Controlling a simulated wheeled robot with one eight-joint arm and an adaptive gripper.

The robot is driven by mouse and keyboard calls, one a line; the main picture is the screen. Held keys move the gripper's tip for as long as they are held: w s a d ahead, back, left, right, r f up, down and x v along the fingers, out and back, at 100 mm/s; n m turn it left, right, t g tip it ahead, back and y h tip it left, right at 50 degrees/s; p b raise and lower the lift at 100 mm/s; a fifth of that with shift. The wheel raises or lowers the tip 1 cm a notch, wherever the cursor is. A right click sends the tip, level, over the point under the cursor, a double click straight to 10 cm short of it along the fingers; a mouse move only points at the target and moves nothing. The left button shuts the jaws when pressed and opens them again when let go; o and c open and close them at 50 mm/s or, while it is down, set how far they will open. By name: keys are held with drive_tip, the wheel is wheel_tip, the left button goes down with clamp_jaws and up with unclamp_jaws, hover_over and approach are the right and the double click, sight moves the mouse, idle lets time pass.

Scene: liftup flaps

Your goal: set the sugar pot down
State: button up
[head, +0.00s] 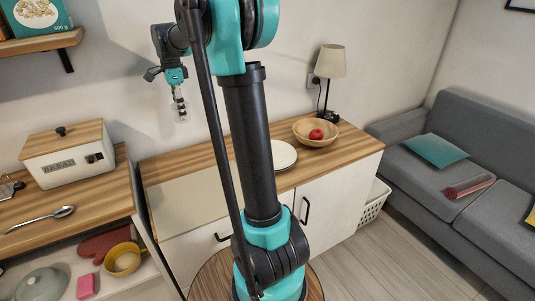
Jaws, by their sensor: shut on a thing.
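My gripper (178,92) hangs in the air near the wall at the upper left of the head view, pointing down. It is shut on a small clear pot, the sugar pot (181,114), which looks about upright. The pot is small in the picture, and its contents are hard to tell. It shows well above the wooden counter (160,168), with a gap between them. My arm crosses the middle of the view and hides part of the counter.
A pale panel (185,206) covers the counter's left front. A white plate (285,154), a wooden bowl (301,135) with a red apple (316,134) and a lamp (331,66) stand to the right. A bread box (68,160) stands on the left counter.

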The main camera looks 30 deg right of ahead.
drive_tip(key=m, duration=0.1)
drive_tip(key=r, duration=0.1)
drive_tip(key=s+r+m, duration=0.1)
drive_tip(key=shift+a+m, duration=0.3)
wheel_tip(320, 180, down, 20)
idle(0.4)
drive_tip(key=shift+f, duration=0.1)
drive_tip(key=o, duration=1.5)
wheel_tip(320, 180, up, 12)
drive_tip(key=shift+r, duration=0.15)
